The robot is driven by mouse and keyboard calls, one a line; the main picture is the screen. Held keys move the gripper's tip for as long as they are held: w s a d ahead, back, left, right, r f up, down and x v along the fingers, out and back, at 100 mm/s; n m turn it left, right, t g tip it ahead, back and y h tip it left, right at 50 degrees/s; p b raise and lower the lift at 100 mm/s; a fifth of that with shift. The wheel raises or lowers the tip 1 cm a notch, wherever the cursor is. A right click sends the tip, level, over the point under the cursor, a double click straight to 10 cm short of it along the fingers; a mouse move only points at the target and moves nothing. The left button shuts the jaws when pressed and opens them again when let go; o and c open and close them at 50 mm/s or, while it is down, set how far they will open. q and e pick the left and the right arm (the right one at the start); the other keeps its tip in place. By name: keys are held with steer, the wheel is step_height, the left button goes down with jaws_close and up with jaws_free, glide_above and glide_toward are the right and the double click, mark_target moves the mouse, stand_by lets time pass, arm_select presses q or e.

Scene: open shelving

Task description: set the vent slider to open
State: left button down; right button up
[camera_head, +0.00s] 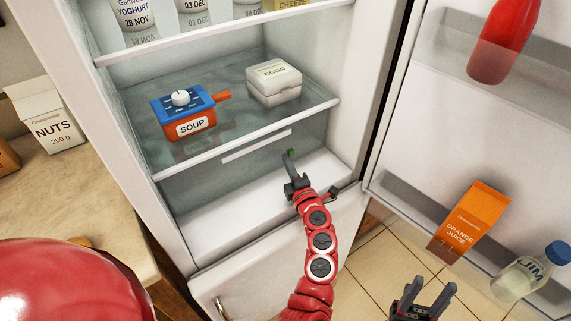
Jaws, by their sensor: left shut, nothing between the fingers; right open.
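The refrigerator is open. A pale strip (257,146) lies under the front of the middle shelf; it may be the vent track, but I cannot read any marks on it. A small green patch (291,152) shows right by the fingertips of my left gripper (289,160). I cannot tell if it is part of the vent slider or if the fingers touch it. My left gripper is shut and empty, reaching into the space below the middle shelf. My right gripper (421,294) is open and empty at the bottom, outside the refrigerator.
A blue and orange soup pot (188,112) and an egg box (273,82) stand on the middle shelf (240,122). Containers stand above. The open door at right holds a red bottle (503,38), orange juice (468,220) and a milk bottle (528,273). The lower compartment looks empty.

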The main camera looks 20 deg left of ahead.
mark_target(299, 147)
arm_select(q)
steer(key=w+d+b, duration=0.1)
steer(key=w, duration=0.1)
steer(key=w+d+b, duration=0.1)
steer(key=w+d, duration=0.1)
steer(key=shift+w+d, duration=0.25)
steer(key=shift+s, duration=0.1)
stand_by(0.3)
